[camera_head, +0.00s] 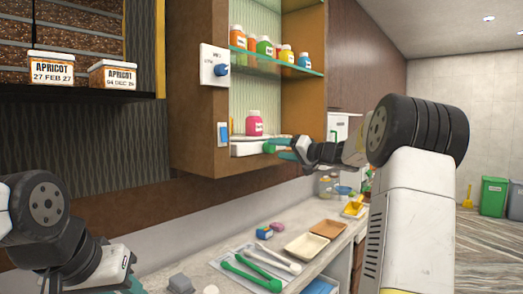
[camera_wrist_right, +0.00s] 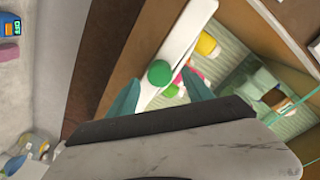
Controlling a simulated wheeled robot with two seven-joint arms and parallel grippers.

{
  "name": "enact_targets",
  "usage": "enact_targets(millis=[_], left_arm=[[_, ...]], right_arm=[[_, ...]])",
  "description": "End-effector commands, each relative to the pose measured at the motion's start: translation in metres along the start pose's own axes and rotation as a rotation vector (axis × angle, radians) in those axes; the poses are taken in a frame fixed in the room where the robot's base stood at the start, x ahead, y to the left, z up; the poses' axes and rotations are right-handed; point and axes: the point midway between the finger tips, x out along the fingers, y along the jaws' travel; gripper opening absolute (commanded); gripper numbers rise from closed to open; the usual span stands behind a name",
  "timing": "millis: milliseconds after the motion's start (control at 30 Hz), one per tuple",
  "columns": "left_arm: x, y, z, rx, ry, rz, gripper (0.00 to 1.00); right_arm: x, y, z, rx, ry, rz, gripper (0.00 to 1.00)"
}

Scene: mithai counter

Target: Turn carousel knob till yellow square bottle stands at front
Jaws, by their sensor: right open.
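The carousel (camera_head: 245,150) is a white base on the lower cabinet shelf, also in the wrist view (camera_wrist_right: 178,42). Its green knob (camera_wrist_right: 159,73) shows at the front, also in the head view (camera_head: 269,148). A pink bottle (camera_head: 254,124) stands on the carousel in the head view. A yellow bottle (camera_wrist_right: 207,44) shows behind the white front in the wrist view; its shape is hard to tell. My right gripper (camera_wrist_right: 160,98) is open, its teal fingers on either side of the knob; contact cannot be told. My left gripper (camera_head: 128,286) is low at left, its fingers mostly cut off.
A glass shelf above holds several bottles (camera_head: 264,46). A panel with a blue knob (camera_head: 214,66) is on the cabinet's side. The counter below holds trays (camera_head: 307,246), green tongs (camera_head: 252,274) and small boxes. Apricot tubs (camera_head: 50,68) stand on a shelf at upper left.

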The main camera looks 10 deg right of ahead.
Motion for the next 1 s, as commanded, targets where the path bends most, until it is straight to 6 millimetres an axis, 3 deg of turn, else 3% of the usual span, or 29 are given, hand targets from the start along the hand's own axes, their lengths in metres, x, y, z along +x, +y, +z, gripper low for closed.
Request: enact_targets(millis=[200, 567, 867, 1000], left_arm=[[0.0, 0.0, 0.0, 0.0, 0.0, 0.0, 0.36], [0.0, 0.0, 0.0, 0.0, 0.0, 0.0, 0.36], [0.0, 0.0, 0.0, 0.0, 0.0, 0.0, 0.36], [0.0, 0.0, 0.0, 0.0, 0.0, 0.0, 0.36]], right_arm=[[0.028, 0.0, 0.001, 0.0, -0.002, -0.001, 0.59], [0.034, 0.0, 0.001, 0.001, -0.001, 0.001, 0.59], [0.033, 0.0, 0.001, 0.001, -0.001, 0.001, 0.0], [0.033, 0.0, 0.001, 0.004, -0.001, 0.001, 0.0]])
